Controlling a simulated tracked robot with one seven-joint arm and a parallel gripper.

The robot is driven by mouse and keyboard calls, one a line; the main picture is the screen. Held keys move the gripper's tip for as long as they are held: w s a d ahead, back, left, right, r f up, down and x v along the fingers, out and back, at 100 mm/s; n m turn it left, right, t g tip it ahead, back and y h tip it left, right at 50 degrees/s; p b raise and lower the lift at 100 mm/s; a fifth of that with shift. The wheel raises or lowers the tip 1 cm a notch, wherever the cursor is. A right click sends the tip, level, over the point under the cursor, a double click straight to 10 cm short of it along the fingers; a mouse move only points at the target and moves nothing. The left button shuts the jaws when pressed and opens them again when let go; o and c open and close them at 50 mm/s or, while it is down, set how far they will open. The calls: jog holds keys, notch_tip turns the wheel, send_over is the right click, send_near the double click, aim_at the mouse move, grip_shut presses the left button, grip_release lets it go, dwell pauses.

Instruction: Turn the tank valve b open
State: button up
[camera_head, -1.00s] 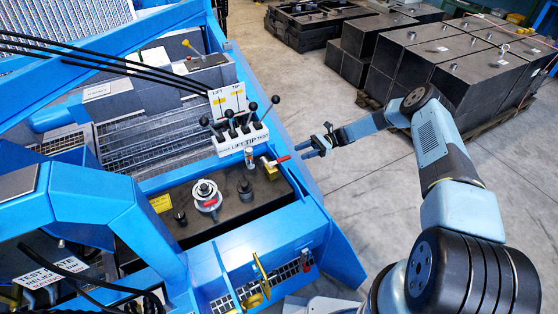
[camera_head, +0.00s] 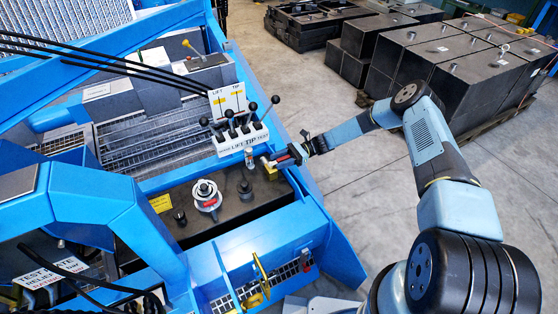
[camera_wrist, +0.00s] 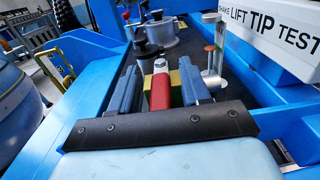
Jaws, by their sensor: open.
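A red-handled lever (camera_wrist: 160,92) with a pale metal tip shows in the wrist view, in front of a yellow body (camera_wrist: 177,76); I take it as the tank valve, but no letter b is legible. In the head view the yellow body (camera_head: 270,170) sits at the blue frame's right edge, and my gripper mostly hides the red handle. My gripper (camera_head: 288,156) is open. In the wrist view its two blue fingers (camera_wrist: 159,68) stand on either side of the red handle, with gaps visible. Any contact is unclear.
A metal post with an orange top (camera_wrist: 209,52) stands just right of the fingers. The white LIFT TIP lever block (camera_head: 240,139) is close by. A filler cap (camera_head: 206,196) and a black knob (camera_head: 245,190) lie left. Floor (camera_head: 350,200) is open to the right.

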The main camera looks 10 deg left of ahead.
grip_shut()
dwell(0.3)
